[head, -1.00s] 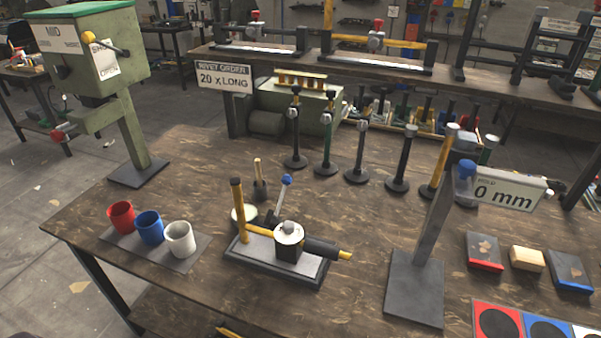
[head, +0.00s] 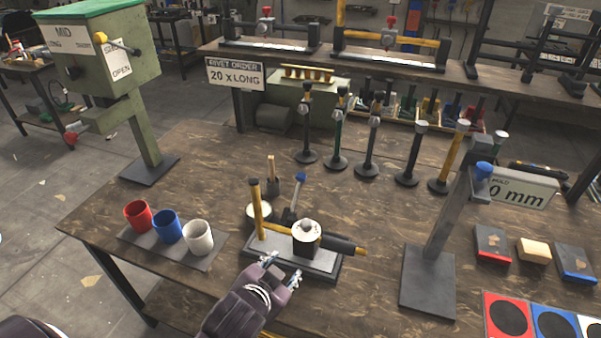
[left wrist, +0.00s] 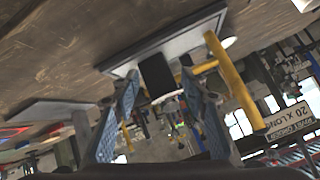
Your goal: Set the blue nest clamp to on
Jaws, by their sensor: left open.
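A lever with a blue knob (head: 300,178) rises tilted behind a small fixture in the middle of the bench; I take it as the blue nest clamp. The fixture has a grey base plate (head: 328,273), a yellow upright post (head: 258,210), a dark block with a round white top (head: 306,238) and a yellow-and-black bar. My left gripper (head: 281,269) is open and empty at the plate's front edge, on the near side from the blue knob. In the left wrist view its open fingers (left wrist: 163,108) frame the dark block (left wrist: 157,76). My right gripper is not in view.
Red, blue and white cups (head: 198,238) stand on a mat to the left. A grey stand (head: 428,278) with a blue-topped head and a "0 mm" sign is at the right. Several upright tools (head: 368,145) line the back. Bare bench lies between fixture and stand.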

